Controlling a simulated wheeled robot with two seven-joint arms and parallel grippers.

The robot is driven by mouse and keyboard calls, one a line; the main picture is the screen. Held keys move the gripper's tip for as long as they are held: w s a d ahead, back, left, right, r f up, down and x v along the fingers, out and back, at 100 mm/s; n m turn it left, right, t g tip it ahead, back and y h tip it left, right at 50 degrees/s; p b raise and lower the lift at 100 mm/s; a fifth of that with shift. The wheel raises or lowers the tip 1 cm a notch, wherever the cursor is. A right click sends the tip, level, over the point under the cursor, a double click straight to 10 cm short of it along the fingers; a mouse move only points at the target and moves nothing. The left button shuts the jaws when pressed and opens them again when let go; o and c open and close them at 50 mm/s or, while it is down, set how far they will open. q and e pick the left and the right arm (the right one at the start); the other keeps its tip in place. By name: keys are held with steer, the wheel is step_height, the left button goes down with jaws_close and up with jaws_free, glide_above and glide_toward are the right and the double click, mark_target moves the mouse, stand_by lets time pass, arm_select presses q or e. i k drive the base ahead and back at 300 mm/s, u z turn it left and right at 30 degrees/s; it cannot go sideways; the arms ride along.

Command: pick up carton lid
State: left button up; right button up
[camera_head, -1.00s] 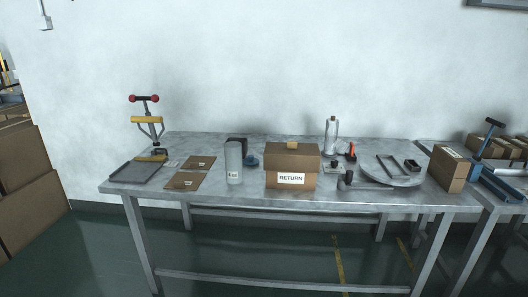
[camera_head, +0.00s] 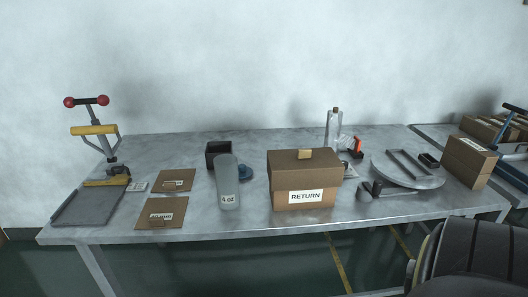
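The carton (camera_head: 304,196) is a brown cardboard box with a white RETURN label, standing upright on the metal table right of the middle. Its carton lid (camera_head: 297,166) sits closed on top, with a small tan tab (camera_head: 305,154) on its upper face. Neither gripper shows in the head view.
Bare tabletop lies in front of the carton.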

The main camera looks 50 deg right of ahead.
mark_target(308, 168)
steer(key=z, duration=0.6)
steer(key=i, duration=1.15)
steer(key=z, duration=0.95)
